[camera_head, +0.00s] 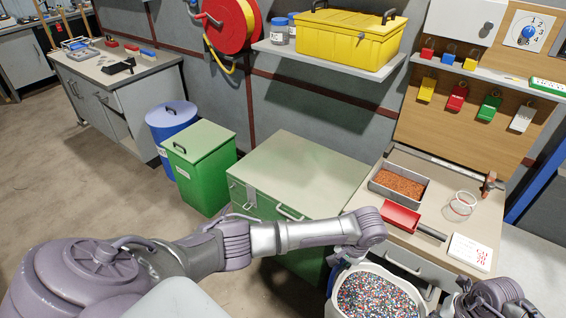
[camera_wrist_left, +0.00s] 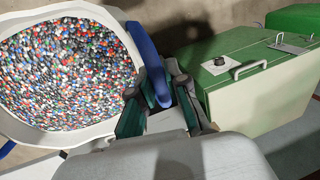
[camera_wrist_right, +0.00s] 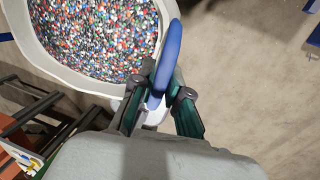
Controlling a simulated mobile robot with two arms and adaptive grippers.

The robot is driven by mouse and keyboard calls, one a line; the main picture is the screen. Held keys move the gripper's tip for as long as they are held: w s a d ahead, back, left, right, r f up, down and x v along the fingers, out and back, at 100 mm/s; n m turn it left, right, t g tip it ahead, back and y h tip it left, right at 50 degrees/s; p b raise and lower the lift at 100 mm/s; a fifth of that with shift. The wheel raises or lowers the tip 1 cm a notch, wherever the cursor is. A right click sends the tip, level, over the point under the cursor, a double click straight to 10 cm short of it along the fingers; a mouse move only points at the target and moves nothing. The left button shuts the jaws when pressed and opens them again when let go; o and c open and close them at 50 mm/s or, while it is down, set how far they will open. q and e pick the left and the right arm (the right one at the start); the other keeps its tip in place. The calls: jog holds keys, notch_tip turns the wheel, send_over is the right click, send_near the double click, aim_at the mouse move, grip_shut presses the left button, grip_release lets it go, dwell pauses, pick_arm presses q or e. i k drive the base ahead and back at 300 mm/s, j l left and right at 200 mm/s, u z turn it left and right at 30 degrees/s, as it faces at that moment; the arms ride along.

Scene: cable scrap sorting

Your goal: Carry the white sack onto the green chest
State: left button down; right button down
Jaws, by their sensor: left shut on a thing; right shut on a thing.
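The white sack (camera_head: 378,268) is full of multicoloured granules and stands upright at the bottom right of the head view, in front of the workbench. My left gripper (camera_wrist_left: 160,104) is shut on one of its blue handles; the sack's pale rim (camera_wrist_left: 118,17) shows to the left. My right gripper (camera_wrist_right: 157,102) is shut on the other blue handle, with the sack (camera_wrist_right: 30,48) at upper left. The green chest (camera_head: 298,168) has a pale flat top, clear of objects, and stands left of the sack. It also shows in the left wrist view (camera_wrist_left: 262,98). My left forearm hides part of its front.
A green lidded bin (camera_head: 200,165) and a blue bin (camera_head: 170,118) stand left of the chest. The workbench (camera_head: 400,240) holds a metal tray of copper-coloured bits (camera_head: 400,185), a red scoop (camera_head: 400,218) and a glass jar (camera_head: 462,203). A shelf carries a yellow toolbox (camera_head: 335,40).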

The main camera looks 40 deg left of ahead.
aim_at(302, 175)
jog(key=j, duration=1.7)
